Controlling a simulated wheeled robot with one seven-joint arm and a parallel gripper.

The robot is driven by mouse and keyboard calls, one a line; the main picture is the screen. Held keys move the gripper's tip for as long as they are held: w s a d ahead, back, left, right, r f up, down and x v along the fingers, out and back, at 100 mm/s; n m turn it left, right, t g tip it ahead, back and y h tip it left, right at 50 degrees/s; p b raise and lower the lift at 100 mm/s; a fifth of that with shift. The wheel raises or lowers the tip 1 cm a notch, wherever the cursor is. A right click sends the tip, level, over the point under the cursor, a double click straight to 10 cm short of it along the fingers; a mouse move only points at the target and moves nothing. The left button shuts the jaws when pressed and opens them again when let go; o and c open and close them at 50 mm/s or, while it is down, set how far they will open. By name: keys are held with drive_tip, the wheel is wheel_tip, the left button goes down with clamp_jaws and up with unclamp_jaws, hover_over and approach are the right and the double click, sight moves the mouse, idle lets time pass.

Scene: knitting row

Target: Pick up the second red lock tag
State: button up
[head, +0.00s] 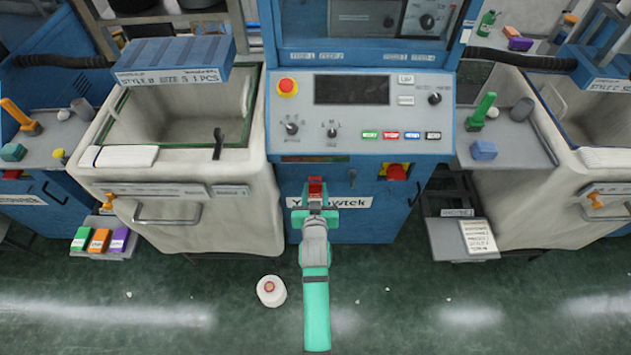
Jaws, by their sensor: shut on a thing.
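My gripper (316,204), at the end of my teal and grey arm, is in front of the lower blue panel of the middle machine. Its jaws are shut on a small red lock tag (316,187), which shows just beyond the fingers and partly covers the white name label (350,202). Whether the tag touches the panel I cannot tell. A red knob on a yellow plate (396,172) is on the panel to the right of my gripper. No other red lock tag is clearly visible.
A small shelf (100,248) at left holds green, orange and purple blocks. Large pale bins (190,215) flank the machine. A red button (287,87) sits on its console. A white spool (271,291) lies on the floor left of my arm. Open floor is in front.

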drive_tip(key=s, duration=1.4)
drive_tip(key=shift+s, duration=0.2)
